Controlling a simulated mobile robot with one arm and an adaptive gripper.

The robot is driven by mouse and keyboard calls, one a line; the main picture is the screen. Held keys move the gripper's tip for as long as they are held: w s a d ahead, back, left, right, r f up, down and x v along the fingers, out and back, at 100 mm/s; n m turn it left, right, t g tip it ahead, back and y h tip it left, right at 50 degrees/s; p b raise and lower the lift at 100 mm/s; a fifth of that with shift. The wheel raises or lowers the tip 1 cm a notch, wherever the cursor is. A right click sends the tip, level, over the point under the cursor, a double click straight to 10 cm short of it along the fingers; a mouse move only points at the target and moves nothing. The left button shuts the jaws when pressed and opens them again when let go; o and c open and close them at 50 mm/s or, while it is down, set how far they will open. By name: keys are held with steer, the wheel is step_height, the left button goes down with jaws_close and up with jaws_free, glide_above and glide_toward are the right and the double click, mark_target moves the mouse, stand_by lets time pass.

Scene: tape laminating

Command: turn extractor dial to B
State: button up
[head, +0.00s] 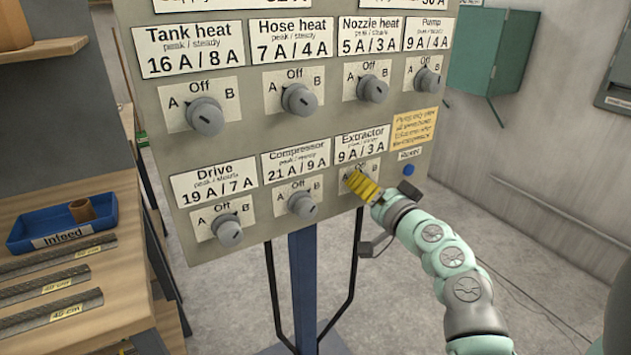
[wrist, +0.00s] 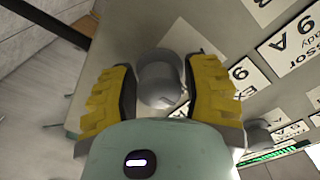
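The extractor dial is a grey knob below the "Extractor 9 A / 3 A" label (head: 362,146). In the head view my gripper (head: 357,183) reaches in from the right and hides the dial and most of its plate, so its setting cannot be read there. In the wrist view the grey extractor dial (wrist: 160,84) sits between the two yellow fingers of my gripper (wrist: 158,70). The fingers are apart, one on each side of the dial. A narrow gap shows at the left finger; the right finger is very close to the dial.
The compressor dial (head: 302,204) is just left of my gripper, and the drive dial (head: 228,230) further left. The pump dial (head: 428,80) is above. A blue reset button (head: 408,170) and a yellow note (head: 414,126) are to the right. A workbench (head: 130,290) stands at left.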

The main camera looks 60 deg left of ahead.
steer(key=c, duration=0.7)
steer(key=shift+w+d+m+b, duration=0.1)
steer(key=shift+m+b, duration=0.2)
steer(key=shift+m, duration=0.5)
steer(key=shift+r+m, duration=0.1)
steer(key=shift+m, duration=0.7)
jaws_close()
steer(key=m+p, duration=0.2)
steer(key=m, duration=0.2)
steer(key=shift+m, duration=0.3)
steer(key=shift+m+p, duration=0.4)
